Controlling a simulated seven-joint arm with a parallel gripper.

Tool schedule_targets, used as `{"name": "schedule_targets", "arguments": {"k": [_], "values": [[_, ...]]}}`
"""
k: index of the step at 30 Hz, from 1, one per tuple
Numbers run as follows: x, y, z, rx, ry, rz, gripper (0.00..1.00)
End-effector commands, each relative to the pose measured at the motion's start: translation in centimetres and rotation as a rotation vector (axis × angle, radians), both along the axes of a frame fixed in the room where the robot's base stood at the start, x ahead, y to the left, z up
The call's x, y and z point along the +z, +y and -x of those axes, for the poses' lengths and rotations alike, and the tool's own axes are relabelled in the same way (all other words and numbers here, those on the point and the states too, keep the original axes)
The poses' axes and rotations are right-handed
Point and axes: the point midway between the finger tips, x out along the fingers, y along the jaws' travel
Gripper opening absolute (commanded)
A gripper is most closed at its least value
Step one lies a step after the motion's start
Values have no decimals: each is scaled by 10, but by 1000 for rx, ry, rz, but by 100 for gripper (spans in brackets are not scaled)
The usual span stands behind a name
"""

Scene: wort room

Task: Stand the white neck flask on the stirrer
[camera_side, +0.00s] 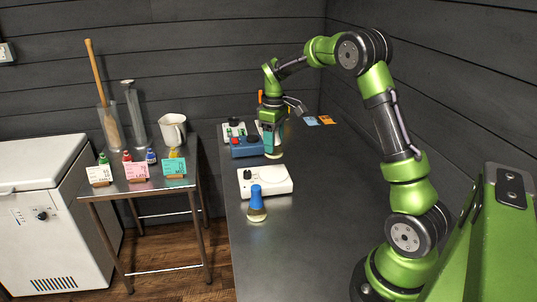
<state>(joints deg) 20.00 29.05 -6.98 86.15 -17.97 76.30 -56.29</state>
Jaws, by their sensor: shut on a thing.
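The stirrer (264,181) is a low white box with a dark knob and a round pale plate on top, in the middle of the bench. My gripper (272,143) points down beyond the stirrer and is shut on a small flask (275,154). Only the flask's lower part shows, with a little pale yellow liquid; my fingers hide its neck, so I cannot tell the neck colour. It is at or close above the bench top; I cannot tell if it touches. Another flask, with a blue neck (256,203), stands upright in front of the stirrer.
A blue box with a red knob (247,147) lies left of my gripper, with a white device (233,131) behind it. Blue and orange cards (326,119) lie far right. The bench (300,240) is clear at the front. A side table (150,188) holds cylinders, a jug and cards.

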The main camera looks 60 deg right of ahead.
Motion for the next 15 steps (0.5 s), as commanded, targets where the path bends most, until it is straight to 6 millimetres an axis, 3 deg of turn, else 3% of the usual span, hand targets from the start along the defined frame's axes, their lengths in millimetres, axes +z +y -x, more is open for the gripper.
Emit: {"name": "schedule_targets", "arguments": {"k": [15], "values": [[-43, 2, 1, -5, 6, -7, 16]]}}
